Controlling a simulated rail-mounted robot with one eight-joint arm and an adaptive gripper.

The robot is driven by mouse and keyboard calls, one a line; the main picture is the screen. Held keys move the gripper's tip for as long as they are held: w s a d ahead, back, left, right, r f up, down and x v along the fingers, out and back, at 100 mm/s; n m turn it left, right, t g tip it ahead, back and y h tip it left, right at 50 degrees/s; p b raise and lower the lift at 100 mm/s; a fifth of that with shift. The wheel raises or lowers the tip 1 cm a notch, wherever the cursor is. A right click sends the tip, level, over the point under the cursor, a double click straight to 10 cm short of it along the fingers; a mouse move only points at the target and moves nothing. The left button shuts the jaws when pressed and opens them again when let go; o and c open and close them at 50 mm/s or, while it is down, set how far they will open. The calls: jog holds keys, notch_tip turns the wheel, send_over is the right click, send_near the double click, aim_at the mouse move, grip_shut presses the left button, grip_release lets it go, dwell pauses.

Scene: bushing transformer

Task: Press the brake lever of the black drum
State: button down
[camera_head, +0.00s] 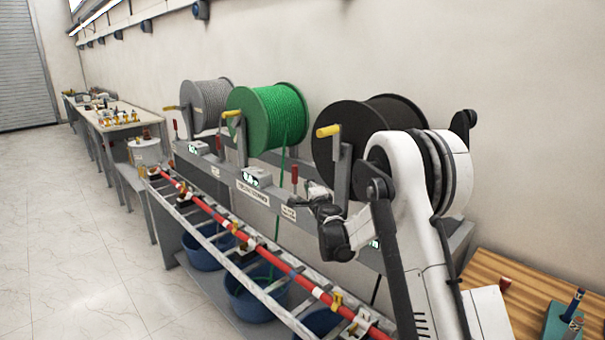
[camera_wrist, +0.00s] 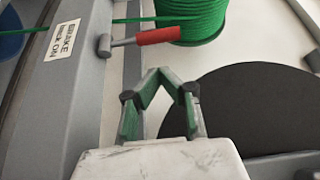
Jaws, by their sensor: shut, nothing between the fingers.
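The black drum (camera_head: 372,115) stands on the rack at the right of the row in the head view; its dark flange (camera_wrist: 240,112) fills the right of the wrist view. A brake lever with a red handle (camera_wrist: 158,36) lies ahead of my gripper in the wrist view, beside a "BRAKE" label (camera_wrist: 62,39). A red-handled lever (camera_head: 294,176) also stands by the black drum in the head view. My gripper (camera_wrist: 158,72) is shut and empty, with its fingertips just short of the red handle and apart from it in the picture. In the head view my gripper (camera_head: 318,190) is beside that lever.
A green drum (camera_head: 268,118) and a grey drum (camera_head: 207,103) stand farther left, with yellow-handled cranks. A green rope (camera_wrist: 125,21) runs near the lever. A ladder-like rail with a red tube (camera_head: 270,263) runs along the front, above blue buckets (camera_head: 256,292). A wooden table (camera_head: 520,300) is at right.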

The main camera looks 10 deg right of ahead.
aim_at(295, 182)
jog(key=shift+w+d, duration=0.1)
dwell(0.3)
jog(key=w+p, duration=0.2)
jog(key=w, duration=0.8)
jog(key=shift+a, duration=0.3)
jog(key=shift+s+b, duration=0.2)
jog(key=shift+b, duration=0.1)
